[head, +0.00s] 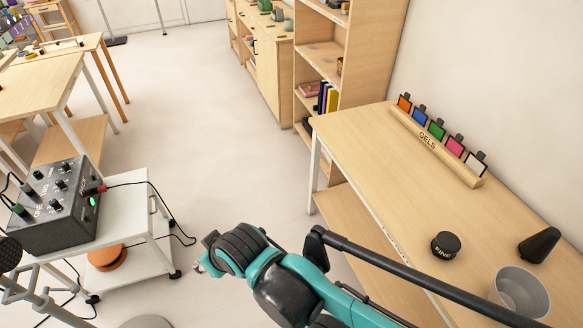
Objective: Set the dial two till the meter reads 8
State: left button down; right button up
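A dark grey control box (55,222) stands on a white cart (128,212) at the left. Its top has several black knobs, and the small lettering beside them is too small to read for sure, so I cannot tell which knob is dial two. A small green lit spot (92,201) shows on its right side, but no meter reading can be made out. My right gripper (203,264) is at the end of the teal and black arm, right of the cart and apart from the box. Its fingers are mostly hidden by the wrist. My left gripper is not in view.
Cables run from the box over the cart. An orange round object (107,258) sits on the cart's lower level. A dark-headed stand (10,254) is at the left edge. A wooden table (390,180) at the right bears a gels rack (436,146), a black puck (445,244) and a grey bucket (521,294).

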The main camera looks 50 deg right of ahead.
aim_at(60, 183)
jog(key=z, duration=4.45)
jog(key=u, duration=4.45)
jog(key=i+l, duration=0.3)
jog(key=i+l+z, duration=0.1)
jog(key=i+l, duration=0.15)
jog(key=i, duration=0.3)
jog(key=i+l, duration=0.3)
jog(key=i+l+z, duration=0.1)
jog(key=i+l, duration=0.15)
jog(key=i, duration=0.3)
jog(key=i+l, duration=0.2)
jog(key=i, duration=0.2)
